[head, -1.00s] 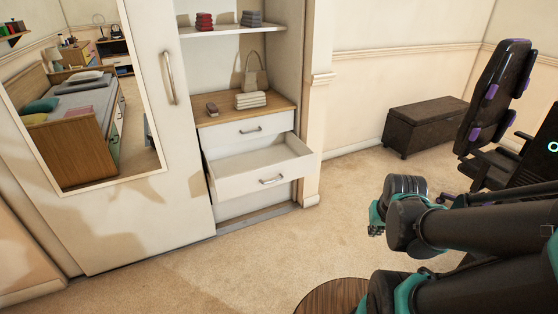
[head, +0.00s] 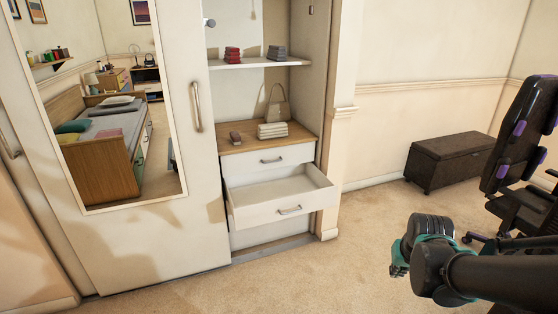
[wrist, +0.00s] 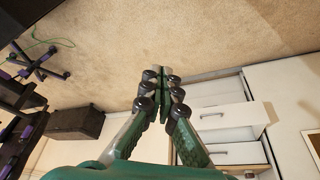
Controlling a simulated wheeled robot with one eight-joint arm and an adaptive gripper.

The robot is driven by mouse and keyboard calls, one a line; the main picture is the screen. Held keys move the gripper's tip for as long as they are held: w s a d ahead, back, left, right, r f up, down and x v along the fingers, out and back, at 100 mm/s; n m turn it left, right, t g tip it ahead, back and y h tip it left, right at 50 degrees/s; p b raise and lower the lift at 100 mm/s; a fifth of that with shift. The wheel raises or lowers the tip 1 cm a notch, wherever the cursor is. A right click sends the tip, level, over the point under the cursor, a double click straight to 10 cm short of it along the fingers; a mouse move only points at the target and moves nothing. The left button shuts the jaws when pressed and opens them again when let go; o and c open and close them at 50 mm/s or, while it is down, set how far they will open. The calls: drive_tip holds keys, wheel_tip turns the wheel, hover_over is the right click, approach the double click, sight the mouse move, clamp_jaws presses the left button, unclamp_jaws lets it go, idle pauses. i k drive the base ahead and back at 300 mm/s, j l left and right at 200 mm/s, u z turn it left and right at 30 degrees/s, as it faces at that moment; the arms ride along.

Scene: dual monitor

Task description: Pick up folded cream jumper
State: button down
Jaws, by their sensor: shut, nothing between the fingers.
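The folded cream jumper (head: 272,130) appears as a cream stack on the wooden top (head: 300,135) of the drawer unit inside the open wardrobe. A beige handbag (head: 277,104) stands just behind it. My gripper shows in the wrist view (wrist: 162,75) with its fingers together and nothing between them. In the head view the wrist end of my arm is at the lower right, well away from the jumper; the fingertips are not clear there. In the wrist view the jumper cannot be made out with certainty.
An open, empty-looking drawer (head: 280,195) juts out below the wooden top. A small brown item (head: 235,138) lies left of the jumper. A shelf (head: 260,63) with red and grey stacks is above. A mirrored door (head: 120,120) is left. Carpet in front is clear; a dark chest (head: 460,160) stands right.

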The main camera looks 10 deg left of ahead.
sight(267, 131)
drive_tip(key=i+j, duration=1.1)
